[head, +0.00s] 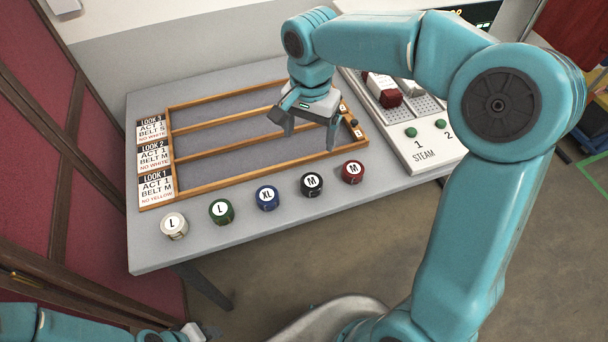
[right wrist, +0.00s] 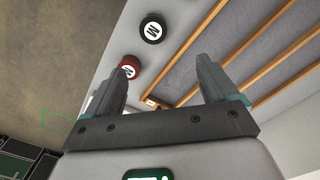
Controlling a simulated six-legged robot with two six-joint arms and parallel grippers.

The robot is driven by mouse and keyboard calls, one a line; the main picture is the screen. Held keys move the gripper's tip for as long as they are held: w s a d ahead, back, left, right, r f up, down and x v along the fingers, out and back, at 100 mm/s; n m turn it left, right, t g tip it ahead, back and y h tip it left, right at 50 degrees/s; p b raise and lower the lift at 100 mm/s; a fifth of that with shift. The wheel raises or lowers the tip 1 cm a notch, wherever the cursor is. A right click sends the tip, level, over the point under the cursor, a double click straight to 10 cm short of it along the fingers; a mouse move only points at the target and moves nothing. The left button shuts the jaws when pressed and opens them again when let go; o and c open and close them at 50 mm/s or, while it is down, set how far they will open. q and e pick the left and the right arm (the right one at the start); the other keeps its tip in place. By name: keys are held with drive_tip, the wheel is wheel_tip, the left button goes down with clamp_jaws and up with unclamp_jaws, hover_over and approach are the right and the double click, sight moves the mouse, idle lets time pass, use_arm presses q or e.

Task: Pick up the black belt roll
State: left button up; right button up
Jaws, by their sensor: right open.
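The black belt roll (head: 312,185) stands on the grey table near its front edge, with a white M label on top. It sits between the blue XL roll (head: 267,198) and the red M roll (head: 352,172). My right gripper (head: 309,138) is open and empty above the wooden rack, behind the black roll and apart from it. In the right wrist view the black roll (right wrist: 153,28) is beyond the fingertips, and the red roll (right wrist: 130,66) is partly behind one finger. My left gripper (head: 205,333) is at the bottom edge, small and cut off.
A green L roll (head: 221,211) and a white L roll (head: 173,226) continue the row leftward. The wooden rack (head: 210,187) has empty lanes and look cards (head: 155,158) at its left. A steam panel (head: 425,155) with green buttons stands at the right.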

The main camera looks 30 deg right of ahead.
hover_over(311, 181)
drive_tip(key=f, duration=1)
drive_tip(key=shift+w+d, duration=0.15)
drive_tip(key=shift+w, duration=0.05)
drive_tip(key=shift+s+f, duration=0.15)
drive_tip(key=shift+s, duration=0.05)
drive_tip(key=shift+f, duration=0.25)
wheel_tip(311, 181, down, 4)
drive_tip(key=shift+f+p, duration=0.1)
drive_tip(key=shift+p, duration=0.3)
drive_tip(key=shift+s+f, duration=0.2)
drive_tip(key=shift+f, duration=0.2)
drive_tip(key=shift+w+f, duration=0.1)
drive_tip(key=shift+w, duration=0.05)
